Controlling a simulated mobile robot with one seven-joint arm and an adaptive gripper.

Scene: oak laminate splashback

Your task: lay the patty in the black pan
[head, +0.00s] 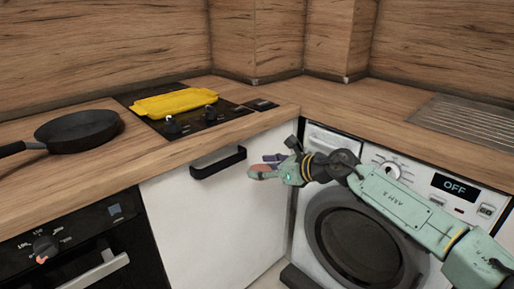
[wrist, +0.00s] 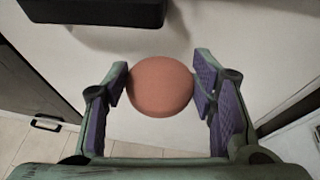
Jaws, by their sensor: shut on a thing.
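The patty (wrist: 161,87) is a round, reddish-brown disc. My gripper (wrist: 160,90) is shut on it, one finger on each side in the wrist view. In the head view my gripper (head: 262,166) holds the patty (head: 262,175) in front of the white cabinet door, below the counter's edge. The black pan (head: 78,131) sits on the wooden counter at the left, its handle pointing to the left edge. The pan looks empty from here. My gripper is well to the right of the pan and lower than it.
A yellow tray (head: 175,103) lies on the black hob (head: 215,118), right of the pan. A black handle (head: 218,162) juts from the white cabinet (head: 215,215) close to my gripper. A washing machine (head: 335,215) stands under the counter (head: 285,120), and an oven (head: 75,250) is at lower left.

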